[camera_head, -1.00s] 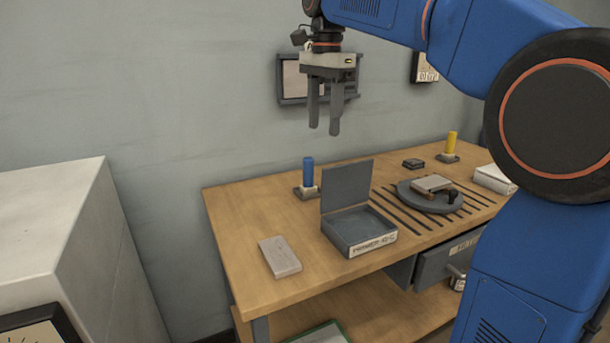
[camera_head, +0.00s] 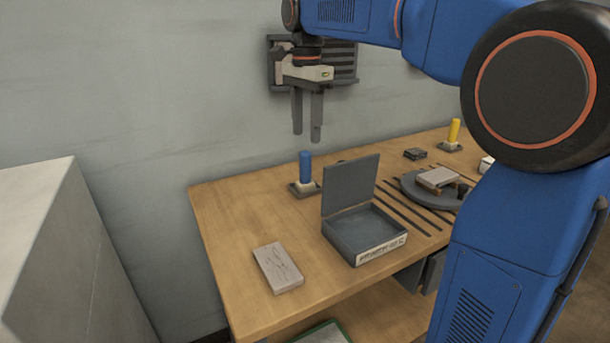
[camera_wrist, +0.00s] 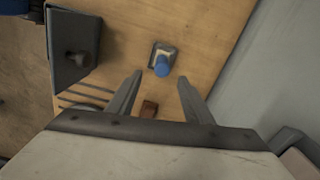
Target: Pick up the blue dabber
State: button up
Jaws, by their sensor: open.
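The blue dabber (camera_head: 305,168) stands upright in a small dark square holder (camera_head: 304,188) near the back left of the wooden table. My gripper (camera_head: 307,138) is open and empty, pointing down, above the dabber and apart from it. In the wrist view the dabber (camera_wrist: 162,66) shows between and beyond the two fingertips of my gripper (camera_wrist: 160,78), with its holder (camera_wrist: 160,50) around its base.
An open grey box (camera_head: 363,232) with a raised lid stands right of the dabber. A pale printed block (camera_head: 278,267) lies on the wooden table (camera_head: 225,230) in front. A round grey plate (camera_head: 420,193) and a yellow dabber (camera_head: 454,131) are farther right.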

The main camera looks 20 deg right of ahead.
aim_at(306, 152)
jog(key=shift+w+f, duration=0.2)
jog(key=shift+f, duration=4.6)
jog(key=c, duration=1.1)
